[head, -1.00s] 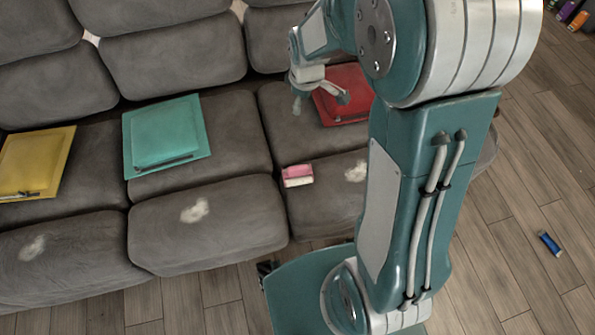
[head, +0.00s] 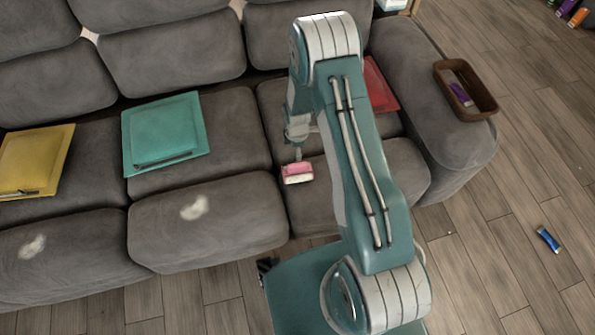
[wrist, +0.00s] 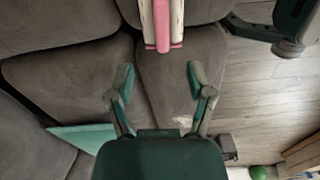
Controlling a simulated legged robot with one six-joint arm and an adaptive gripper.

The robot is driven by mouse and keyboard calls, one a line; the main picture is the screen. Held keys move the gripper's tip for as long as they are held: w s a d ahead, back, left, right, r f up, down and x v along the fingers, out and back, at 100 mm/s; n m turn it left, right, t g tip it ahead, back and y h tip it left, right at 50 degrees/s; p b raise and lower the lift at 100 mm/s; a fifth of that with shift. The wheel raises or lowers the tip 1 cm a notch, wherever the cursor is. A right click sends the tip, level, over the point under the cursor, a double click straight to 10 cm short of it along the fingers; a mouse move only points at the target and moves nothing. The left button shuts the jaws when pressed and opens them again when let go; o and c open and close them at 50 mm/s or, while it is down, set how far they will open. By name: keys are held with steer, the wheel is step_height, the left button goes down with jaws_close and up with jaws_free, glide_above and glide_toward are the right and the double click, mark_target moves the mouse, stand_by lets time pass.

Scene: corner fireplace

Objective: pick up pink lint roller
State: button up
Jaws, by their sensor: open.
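The pink lint roller (head: 297,173), pink with a white part, lies on the grey sofa's right seat cushion, near its left edge. In the wrist view the lint roller (wrist: 163,28) shows at the top, running up out of the picture, its pink end toward me. My gripper (head: 299,153) is just behind and above the roller in the head view, partly hidden by my arm. In the wrist view my gripper (wrist: 162,80) has its fingers wide apart, with nothing between them. The roller is beyond the fingertips.
A teal folder-like item (head: 165,135) and a yellow one (head: 33,160) lie on the cushions to the left. A red one (head: 379,88) is partly behind my arm. A brown basket (head: 466,92) sits on the right armrest. A blue item (head: 548,240) lies on the floor.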

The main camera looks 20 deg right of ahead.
mark_target(298, 164)
step_height(298, 164, down, 12)
steer(key=shift+r, duration=0.15)
steer(key=shift+s, duration=0.1)
jaws_close()
stand_by(0.4)
